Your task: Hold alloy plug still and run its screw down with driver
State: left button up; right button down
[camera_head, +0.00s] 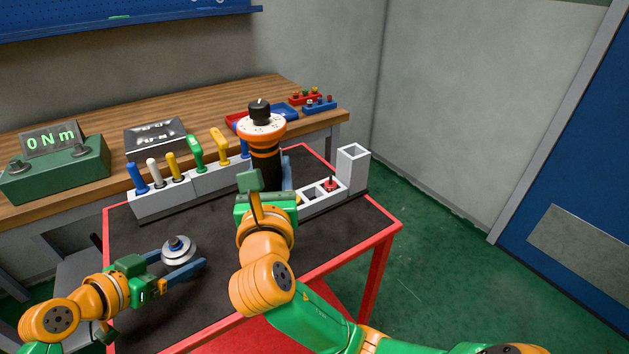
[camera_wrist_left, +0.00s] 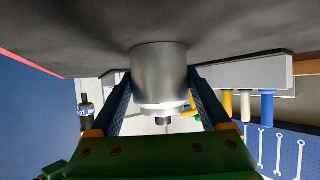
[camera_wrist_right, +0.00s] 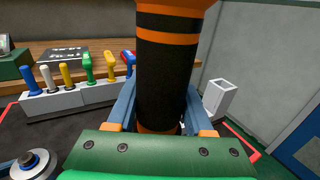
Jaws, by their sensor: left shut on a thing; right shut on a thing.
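The alloy plug (camera_head: 177,247), a round silver piece with a dark screw in its top, stands on the dark mat at the left. My left gripper (camera_head: 176,266) is shut on its sides. The left wrist view shows the plug (camera_wrist_left: 158,75) between the blue fingers, with the screw (camera_wrist_left: 162,121) sticking out. The driver (camera_head: 262,145), black and orange with a white dial and black knob on top, is upright to the right of the plug, apart from it. My right gripper (camera_wrist_right: 160,112) is shut around its body (camera_wrist_right: 167,75). The driver's lower end is hidden.
A grey rack (camera_head: 190,193) with several coloured-handled tools stands behind the plug. A grey bin block (camera_head: 318,197) with a red-topped piece and a tall square holder (camera_head: 352,168) are at right. A green torque meter (camera_head: 57,170) reads 0 Nm. The mat (camera_head: 215,237) between plug and driver is clear.

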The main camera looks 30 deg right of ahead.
jog(key=w+a+r+n+y, duration=0.4)
jog(key=a+y, duration=0.4)
jog(key=a, duration=0.2)
jog(key=w+a+r+n+y, duration=0.4)
jog(key=a+n+y, duration=0.3)
jog(key=a+y, duration=0.2)
jog(key=shift+a+r+n+y, duration=0.3)
jog(key=shift+a+r, duration=0.05)
jog(key=shift+r, duration=0.55)
jog(key=shift+f, duration=2.3)
jog(key=shift+f, duration=0.1)
jog(key=shift+f, duration=0.25)
jog(key=shift+f+g, duration=0.3)
jog(key=shift+f, duration=0.35)
dwell(0.5)
